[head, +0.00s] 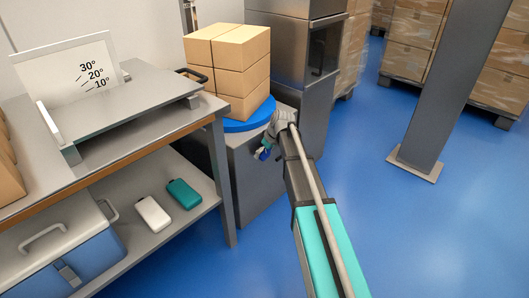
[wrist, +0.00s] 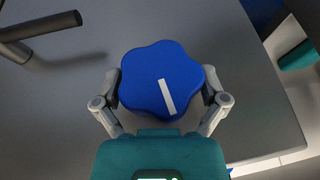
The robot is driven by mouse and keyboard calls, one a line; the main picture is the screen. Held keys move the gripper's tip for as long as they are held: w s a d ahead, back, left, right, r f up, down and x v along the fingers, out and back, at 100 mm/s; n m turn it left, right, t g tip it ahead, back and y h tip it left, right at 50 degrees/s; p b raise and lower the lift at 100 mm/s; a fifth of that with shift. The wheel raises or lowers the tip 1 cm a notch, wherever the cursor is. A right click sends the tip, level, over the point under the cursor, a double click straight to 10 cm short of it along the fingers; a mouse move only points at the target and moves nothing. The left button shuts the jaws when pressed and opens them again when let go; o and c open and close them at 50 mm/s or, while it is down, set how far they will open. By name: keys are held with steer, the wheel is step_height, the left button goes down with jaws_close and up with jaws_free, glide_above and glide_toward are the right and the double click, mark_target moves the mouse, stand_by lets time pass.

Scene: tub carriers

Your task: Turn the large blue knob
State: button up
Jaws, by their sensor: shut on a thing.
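The large blue knob (wrist: 148,75) has a lobed rim and sits on a grey panel (wrist: 235,40) in the wrist view. A white bar on its face runs from near the middle to the lower edge, leaning slightly right. My gripper (wrist: 163,97) is shut on the knob, with one finger at its left side and one at its right. In the head view my gripper (head: 268,146) is at the grey cabinet (head: 250,185); the knob is mostly hidden there and too small to make out clearly.
Cardboard boxes (head: 232,62) stand on a blue round plate (head: 245,125) on the cabinet. A workbench (head: 130,125) with a lower shelf is at left. A dark bar handle (wrist: 40,28) sticks out near the knob. A grey post (head: 435,90) stands at right; the blue floor between is clear.

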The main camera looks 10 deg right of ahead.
steer(key=t+h, duration=0.2)
steer(key=shift+f+n+h, duration=0.1)
steer(key=shift+n+h, duration=0.2)
steer(key=shift+n, duration=0.1)
steer(key=t+h+b, duration=0.2)
steer(key=shift+f+n+h, duration=0.1)
steer(key=shift+n+h, duration=0.2)
steer(key=shift+n, duration=0.1)
steer(key=t+h+b, duration=0.2)
steer(key=h+b, duration=0.1)
steer(key=b, duration=0.1)
steer(key=shift+w+n+t, duration=0.1)
steer(key=shift+n+t, duration=0.2)
steer(key=shift+n, duration=0.1)
steer(key=shift+d+t+h+b, duration=0.1)
steer(key=shift+t+h+b, duration=0.45)
steer(key=shift+b, duration=0.2)
steer(key=shift+r, duration=0.25)
steer(key=o, duration=0.8)
steer(key=shift+c, duration=0.2)
